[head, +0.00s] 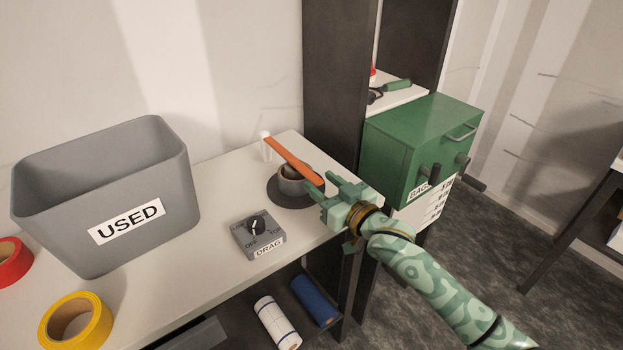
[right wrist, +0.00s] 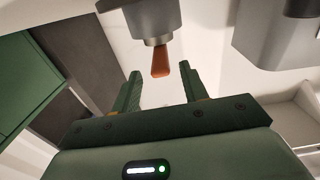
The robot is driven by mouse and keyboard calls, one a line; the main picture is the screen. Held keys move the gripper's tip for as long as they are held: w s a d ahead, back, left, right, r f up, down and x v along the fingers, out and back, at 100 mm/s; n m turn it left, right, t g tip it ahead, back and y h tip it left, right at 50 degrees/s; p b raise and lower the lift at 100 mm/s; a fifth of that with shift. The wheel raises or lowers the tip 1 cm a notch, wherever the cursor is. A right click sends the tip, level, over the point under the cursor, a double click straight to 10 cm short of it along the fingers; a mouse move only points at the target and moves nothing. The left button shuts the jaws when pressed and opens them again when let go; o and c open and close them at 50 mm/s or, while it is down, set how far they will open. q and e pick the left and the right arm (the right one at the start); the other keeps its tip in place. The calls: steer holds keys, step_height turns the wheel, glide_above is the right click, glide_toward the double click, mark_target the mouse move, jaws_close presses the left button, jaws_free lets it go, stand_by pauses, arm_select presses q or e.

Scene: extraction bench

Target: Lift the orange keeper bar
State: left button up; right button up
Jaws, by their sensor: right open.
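The orange keeper bar (head: 292,158) lies across the top of a small grey ring-shaped holder (head: 290,182) at the bench's right end. Its far end is at a short white post (head: 266,145). My right gripper (head: 322,194) is open and empty beside the bar's near end, at the bench edge. In the right wrist view, the end of the orange bar (right wrist: 160,62) shows between the two spread fingertips (right wrist: 159,76), with gaps on both sides. I cannot tell how far the tips reach around it in depth. My left gripper is not in view.
A grey DRAG switch box (head: 259,236) stands in front of the holder. A large grey USED bin (head: 160,190) is left. Yellow tape (head: 76,322) and red tape (head: 12,262) lie front left. A dark upright (head: 335,90) and green cabinet (head: 400,150) stand behind and right.

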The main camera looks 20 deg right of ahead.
mark_target(312, 175)
steer(key=b+x, duration=0.1)
steer(key=x, duration=0.3)
steer(key=shift+s+f, duration=0.1)
steer(key=shift+w+a, duration=0.15)
steer(key=shift+w, duration=0.1)
